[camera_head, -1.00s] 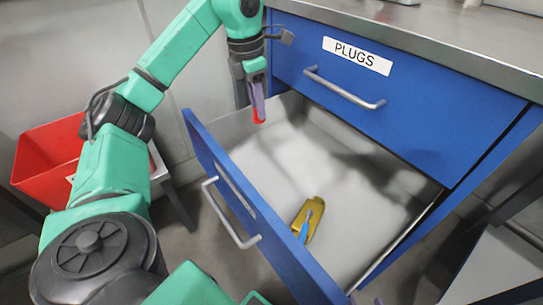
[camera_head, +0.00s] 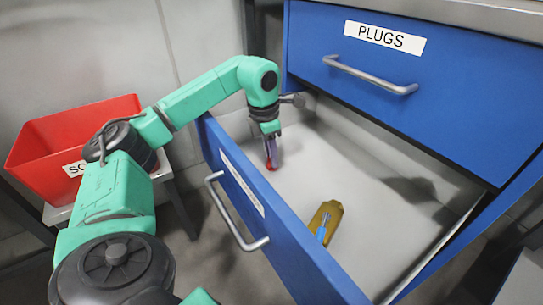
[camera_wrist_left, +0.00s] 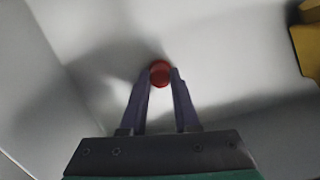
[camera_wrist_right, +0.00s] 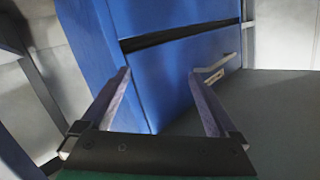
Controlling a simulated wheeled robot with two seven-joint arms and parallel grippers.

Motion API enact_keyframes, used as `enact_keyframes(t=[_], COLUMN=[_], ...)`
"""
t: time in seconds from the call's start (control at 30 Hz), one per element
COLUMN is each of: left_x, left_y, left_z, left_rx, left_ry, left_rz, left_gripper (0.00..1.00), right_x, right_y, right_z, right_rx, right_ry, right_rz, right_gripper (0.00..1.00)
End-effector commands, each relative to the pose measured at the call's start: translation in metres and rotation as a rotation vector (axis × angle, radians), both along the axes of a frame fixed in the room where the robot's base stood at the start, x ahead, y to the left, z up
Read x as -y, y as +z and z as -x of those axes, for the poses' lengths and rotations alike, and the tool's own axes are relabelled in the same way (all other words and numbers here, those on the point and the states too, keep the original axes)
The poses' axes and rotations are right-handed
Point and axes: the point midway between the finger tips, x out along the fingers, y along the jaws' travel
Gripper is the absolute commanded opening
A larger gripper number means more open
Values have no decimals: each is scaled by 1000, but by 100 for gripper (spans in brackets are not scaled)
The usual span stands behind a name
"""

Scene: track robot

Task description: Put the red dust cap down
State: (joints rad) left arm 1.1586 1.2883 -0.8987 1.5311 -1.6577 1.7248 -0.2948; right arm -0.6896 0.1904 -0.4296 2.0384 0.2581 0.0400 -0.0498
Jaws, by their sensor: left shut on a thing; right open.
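The red dust cap (camera_head: 271,167) is between the fingertips of my left gripper (camera_head: 270,158), which is shut on it. In the left wrist view the cap (camera_wrist_left: 160,73) is a round red piece held at the fingertips, above the pale drawer floor. The gripper is inside the open lower drawer (camera_head: 370,190), towards its back left corner. I cannot tell whether the cap touches the floor. My right gripper (camera_wrist_right: 160,75) shows only in its own wrist view, open and empty, with blue cabinet fronts beyond it.
A yellow tool with a blue part (camera_head: 326,220) lies in the drawer towards the front. A closed drawer labelled PLUGS (camera_head: 400,85) is above. A red bin (camera_head: 70,140) stands on a stand at the left. The drawer's middle and right floor are clear.

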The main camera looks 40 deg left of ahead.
Motion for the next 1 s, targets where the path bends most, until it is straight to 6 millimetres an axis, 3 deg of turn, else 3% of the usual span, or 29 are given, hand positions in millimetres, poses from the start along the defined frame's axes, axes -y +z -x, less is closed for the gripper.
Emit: enact_keyframes(t=[0.23, 0.27, 0.3, 0.33, 0.7, 0.8, 0.93, 1.0], left_x=[0, 0, 0, 0, 0, -1, -2, -3], left_y=[-2, -2, -2, -2, 2, 14, 35, 62], left_z=[0, 0, 0, 0, 0, 1, 3, 4], left_rx=[0, 0, 0, 0, 1, 2, 2, 4], left_ry=[0, 0, 0, 0, 0, 0, 0, 0], left_rz=[0, 0, 0, 0, 0, 1, 1, 1], left_gripper=[0, 41, 56, 60, 60, 60, 60, 60], right_x=[0, 0, 0, 0, 0, -1, -1, -2], right_y=[3, 4, 4, 4, 4, 4, -36, -19], right_z=[-3, -3, -3, -3, -3, 1, 47, 45], right_rx=[11, 13, 13, 13, 10, -17, -186, -193], right_ry=[-1, -1, -1, -1, -1, 5, 36, 45], right_rz=[-1, -1, -1, -1, -1, 1, 31, 39], right_gripper=[95, 95, 95, 95, 95, 95, 95, 95])
